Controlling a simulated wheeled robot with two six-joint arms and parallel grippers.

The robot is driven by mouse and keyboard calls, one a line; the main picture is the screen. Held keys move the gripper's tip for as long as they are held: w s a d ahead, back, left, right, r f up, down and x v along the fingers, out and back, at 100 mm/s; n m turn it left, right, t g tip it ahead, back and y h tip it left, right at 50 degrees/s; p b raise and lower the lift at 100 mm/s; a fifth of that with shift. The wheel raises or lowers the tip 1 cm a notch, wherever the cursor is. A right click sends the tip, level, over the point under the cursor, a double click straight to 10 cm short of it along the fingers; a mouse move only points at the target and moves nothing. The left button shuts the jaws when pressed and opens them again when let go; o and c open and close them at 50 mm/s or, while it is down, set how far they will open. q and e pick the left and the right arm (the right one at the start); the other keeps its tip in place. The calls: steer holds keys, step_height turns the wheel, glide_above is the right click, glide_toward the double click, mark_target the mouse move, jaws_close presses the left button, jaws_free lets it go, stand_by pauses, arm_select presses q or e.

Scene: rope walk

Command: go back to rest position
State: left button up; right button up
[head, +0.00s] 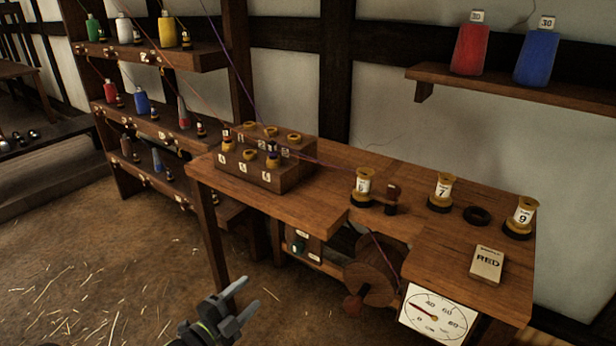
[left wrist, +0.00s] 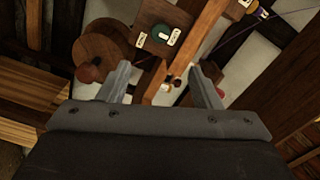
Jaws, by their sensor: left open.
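My left gripper (head: 243,304) is low at the bottom of the head view, in front of the wooden workbench (head: 330,190) and below its top. Its two fingers stand apart with nothing between them. In the left wrist view the open fingers of the left gripper (left wrist: 165,85) point toward the bench's underside, where a round wooden wheel (left wrist: 103,50) and a box with a green knob (left wrist: 160,33) show. My right gripper is in neither view.
Numbered spools, such as spool 7 (head: 441,192), a dark ring (head: 477,215) and a RED card box (head: 487,264) stand on the bench. A dial (head: 437,314) hangs at its front. A bobbin rack (head: 160,60) stands behind left. Straw-strewn floor (head: 90,270) is open at left.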

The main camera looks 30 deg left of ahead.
arm_select(q)
steer(key=shift+f, duration=0.1)
steer(key=s+a+f+n+g+y+p, duration=0.15)
steer(key=s+f+n+g, duration=0.35)
steer(key=f, duration=0.7)
steer(key=s+a+f+n+g+y+p, duration=0.15)
steer(key=s+f+n+g, duration=0.35)
steer(key=f, duration=0.6)
steer(key=s+d+f+n+g+p, duration=0.1)
steer(key=s+d+f, duration=0.3)
steer(key=s, duration=0.4)
steer(key=s+d+f+n+g+p, duration=0.1)
steer(key=s+d+f+n+g, duration=0.1)
steer(key=s, duration=0.6)
steer(key=s+d+f+n+g+p, duration=0.1)
steer(key=s+d+f+n+g, duration=0.1)
steer(key=s+d+f, duration=0.4)
steer(key=s+f+g, duration=0.1)
steer(key=s+f, duration=0.1)
steer(key=s, duration=0.1)
steer(key=shift+d+f+g+h+p, duration=0.15)
steer(key=shift+d+g+h+p, duration=0.05)
steer(key=shift+g+h+p, duration=0.2)
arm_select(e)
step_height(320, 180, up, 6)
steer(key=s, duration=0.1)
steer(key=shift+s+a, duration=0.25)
